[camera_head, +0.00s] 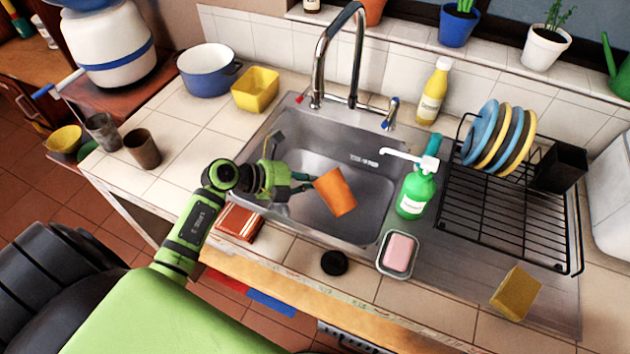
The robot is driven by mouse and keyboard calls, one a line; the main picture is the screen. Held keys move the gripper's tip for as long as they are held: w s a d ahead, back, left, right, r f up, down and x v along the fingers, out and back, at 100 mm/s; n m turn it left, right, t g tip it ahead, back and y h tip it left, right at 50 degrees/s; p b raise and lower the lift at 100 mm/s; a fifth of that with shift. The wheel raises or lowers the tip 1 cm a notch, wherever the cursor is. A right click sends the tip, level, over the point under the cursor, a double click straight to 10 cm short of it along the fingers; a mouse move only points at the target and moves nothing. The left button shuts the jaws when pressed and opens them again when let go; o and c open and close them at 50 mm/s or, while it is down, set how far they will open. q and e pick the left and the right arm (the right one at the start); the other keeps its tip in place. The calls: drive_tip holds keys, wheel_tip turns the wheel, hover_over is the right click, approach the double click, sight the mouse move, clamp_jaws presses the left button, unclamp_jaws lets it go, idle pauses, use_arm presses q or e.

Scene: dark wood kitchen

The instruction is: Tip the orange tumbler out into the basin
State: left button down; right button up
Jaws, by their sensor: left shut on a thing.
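The orange tumbler (336,191) is over the steel basin (362,222), tilted to one side. My left gripper (308,187) comes in from the left and is shut on the tumbler's left side. The tumbler's inside and any contents cannot be made out. The basin floor below looks bare where it shows. My right gripper is not in the view.
A chrome faucet (318,62) arches behind the basin. A green soap bottle (415,190) and a pink soap in a dish (399,252) stand at its right edge. A dish rack (500,215) with several plates is farther right. A yellow bottle (433,92) stands behind.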

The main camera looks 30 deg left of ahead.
use_arm(q)
drive_tip(key=shift+a+n+h+b, duration=0.1)
drive_tip(key=shift+n+h+b, duration=0.4)
drive_tip(key=shift+h+b, duration=0.2)
drive_tip(key=shift+w+a+g, duration=0.1)
drive_tip(key=shift+a+g, duration=0.05)
drive_tip(key=shift+g, duration=0.15)
drive_tip(key=shift+w+a+f+n+h, duration=0.1)
drive_tip(key=shift+w+a+n+h, duration=0.1)
drive_tip(key=shift+a+n+h, duration=0.25)
drive_tip(key=shift+n+h+b, duration=0.25)
drive_tip(key=shift+n+b, duration=0.05)
drive_tip(key=shift+n, duration=0.15)
